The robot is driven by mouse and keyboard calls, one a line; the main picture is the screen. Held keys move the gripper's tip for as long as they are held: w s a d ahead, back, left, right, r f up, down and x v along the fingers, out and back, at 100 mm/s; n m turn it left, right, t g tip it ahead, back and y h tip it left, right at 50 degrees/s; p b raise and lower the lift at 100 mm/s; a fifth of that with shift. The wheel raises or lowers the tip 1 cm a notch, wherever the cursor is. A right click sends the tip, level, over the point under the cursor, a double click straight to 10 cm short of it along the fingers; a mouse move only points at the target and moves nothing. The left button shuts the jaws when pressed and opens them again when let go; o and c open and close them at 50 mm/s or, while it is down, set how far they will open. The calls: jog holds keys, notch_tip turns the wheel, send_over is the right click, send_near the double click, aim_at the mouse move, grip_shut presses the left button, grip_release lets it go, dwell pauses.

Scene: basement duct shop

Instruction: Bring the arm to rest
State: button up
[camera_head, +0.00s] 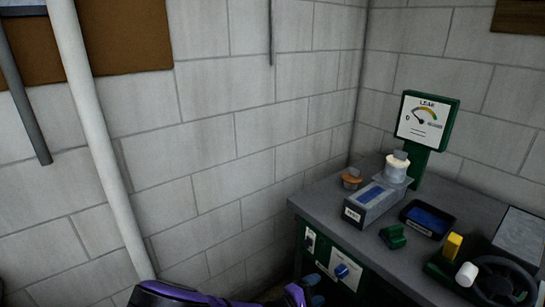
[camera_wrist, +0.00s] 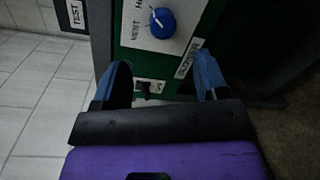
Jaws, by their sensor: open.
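My gripper (camera_wrist: 162,88) shows in the wrist view with its two blue fingers spread apart and nothing between them. Beyond the fingers is the green front panel of the bench, with a blue knob (camera_wrist: 163,23) and a small dark switch (camera_wrist: 148,87). I cannot tell whether the fingers touch the panel. In the head view my purple arm lies low along the bottom edge, and my gripper (camera_head: 313,290) is in front of the bench's panel, below the blue knob (camera_head: 342,271).
The grey bench top (camera_head: 345,188) carries a grey box (camera_head: 372,203), a dark tray (camera_head: 427,219), a green block (camera_head: 393,236), a black wheel (camera_head: 505,282) and a leak gauge (camera_head: 422,120). A pale pipe (camera_head: 95,130) stands at left before the block wall.

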jog(key=s+d+r+m+g+y, duration=0.1)
jog(key=d+r+m+g+y, duration=0.2)
jog(key=r, duration=0.9)
jog(key=s+d+r+m+g+y, duration=0.2)
jog(key=r+m+g+y, duration=0.15)
jog(key=r, duration=0.85)
jog(key=s+d+r+m+g+y, duration=0.1)
jog(key=d+r+m+g+y, duration=0.25)
jog(key=r, duration=0.85)
jog(key=s+d+r+t+y, duration=0.2)
jog(key=s+d+r+t, duration=0.1)
jog(key=s+r, duration=0.6)
jog(key=s+d+r+m+t+y, duration=0.1)
jog(key=s+d+r+t+y, duration=0.1)
jog(key=s+r, duration=0.7)
jog(key=shift+s+d+m+t+y, duration=0.3)
jog(key=shift+s+d+t, duration=0.35)
jog(key=shift+d, duration=0.4)
